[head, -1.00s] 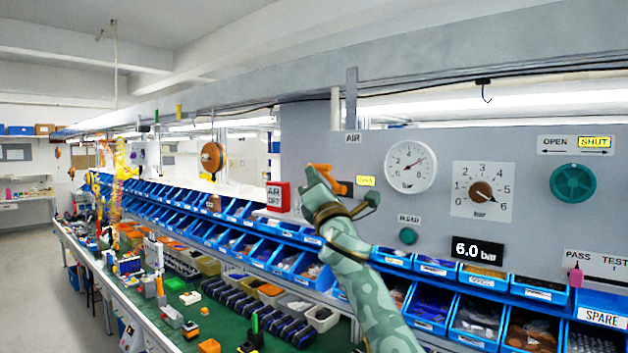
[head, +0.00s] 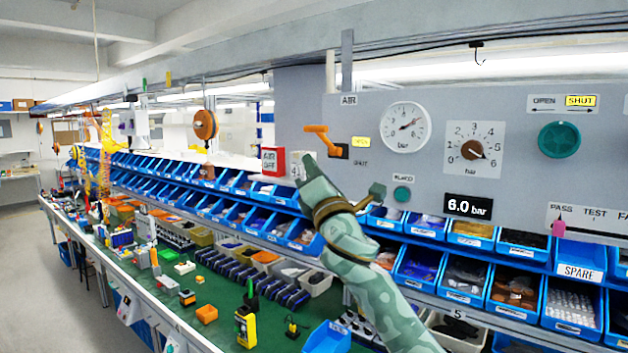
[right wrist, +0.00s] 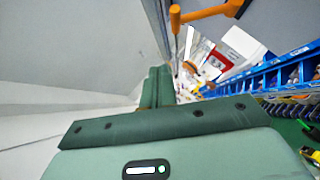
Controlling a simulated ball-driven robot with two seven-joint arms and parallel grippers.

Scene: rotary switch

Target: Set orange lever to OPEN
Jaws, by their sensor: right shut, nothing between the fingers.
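The orange lever (head: 322,139) is mounted on the grey panel under the AIR sign. Its handle reaches left from a dark block (head: 339,151), then bends down to it. A yellow label (head: 361,142) beside it seems to read OPEN; a plain label (head: 360,163) below seems to read SHUT. My right gripper (head: 308,164) is shut and empty, below and left of the lever, apart from it in the head view. In the right wrist view the lever (right wrist: 212,13) shows above and right of the shut fingers (right wrist: 158,84). My left gripper is not in view.
A red AIR OFF box (head: 273,161) is left of my right gripper. A pressure gauge (head: 404,129), a brown knob (head: 473,149) and a green knob (head: 559,140) are on the panel to the right. Blue bins (head: 420,228) line the area below the panel.

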